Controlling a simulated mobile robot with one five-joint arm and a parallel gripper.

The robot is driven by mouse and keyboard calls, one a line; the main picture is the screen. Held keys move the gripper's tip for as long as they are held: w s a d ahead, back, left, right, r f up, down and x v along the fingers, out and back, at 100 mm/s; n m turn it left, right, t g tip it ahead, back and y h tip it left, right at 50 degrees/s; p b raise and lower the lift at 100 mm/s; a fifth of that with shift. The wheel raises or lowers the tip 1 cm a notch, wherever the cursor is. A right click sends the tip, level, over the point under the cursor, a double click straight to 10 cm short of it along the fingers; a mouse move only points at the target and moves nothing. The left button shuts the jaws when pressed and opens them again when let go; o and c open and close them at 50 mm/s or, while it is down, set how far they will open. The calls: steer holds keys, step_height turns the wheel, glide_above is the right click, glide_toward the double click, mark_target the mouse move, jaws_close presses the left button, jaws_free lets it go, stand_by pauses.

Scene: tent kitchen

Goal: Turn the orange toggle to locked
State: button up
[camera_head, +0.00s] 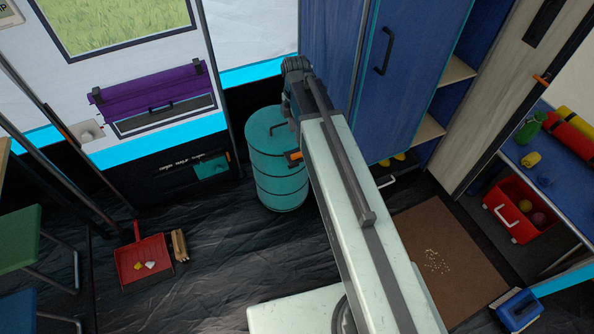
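A small orange piece (541,80) that looks like the toggle sits on the dark upright at the right, beside the pale wooden panel. Its setting is too small to tell. My arm reaches up the middle of the view and bends down at its far end. My gripper (286,142) is in front of the teal barrel, well to the left of this orange piece and apart from it. A second small orange patch shows beside my gripper; I cannot tell what it belongs to. The gripper's fingers are partly hidden by my arm, so their opening is unclear.
The teal barrel (262,180) stands behind my arm. A blue cabinet (412,70) is right of it.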

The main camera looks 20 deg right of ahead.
mark_target(297, 154)
step_height(297, 154, down, 4)
steer(key=shift+d+b, duration=0.1)
steer(key=shift+b, duration=0.7)
steer(key=shift+r, duration=0.15)
step_height(297, 154, down, 8)
steer(key=b, duration=0.7)
steer(key=shift+b, duration=0.35)
steer(key=shift+r, duration=0.15)
steer(key=shift+c, duration=0.4)
jaws_close()
